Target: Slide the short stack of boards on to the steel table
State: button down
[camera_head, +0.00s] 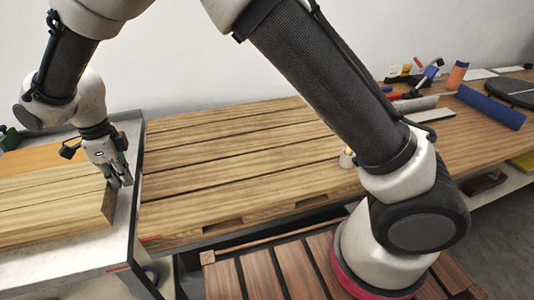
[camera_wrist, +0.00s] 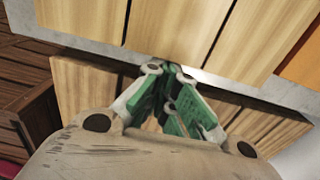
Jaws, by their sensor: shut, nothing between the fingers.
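The short stack of light boards (camera_head: 50,206) lies on the steel table (camera_head: 72,262) at the left of the head view. Its right end stands a little inside the table's right edge; its left end is out of frame. In the wrist view the boards (camera_wrist: 165,25) fill the top, with the grey steel edge (camera_wrist: 225,85) below them. My gripper (camera_head: 121,183) is shut and empty, pointing down at the right end of the stack. Its green fingers (camera_wrist: 168,78) are close together in the wrist view. I cannot tell whether they touch the end face.
A long slatted wooden bench (camera_head: 235,165) adjoins the steel table on the right, its near surface clear. A blue roll (camera_head: 490,107), an orange cylinder (camera_head: 457,75) and several tools lie at its far right. An orange board (camera_head: 45,158) lies behind the stack.

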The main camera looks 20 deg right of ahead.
jog(key=shift+a, duration=1.6)
jog(key=shift+d, duration=1.05)
notch_tip(320, 180, up, 6)
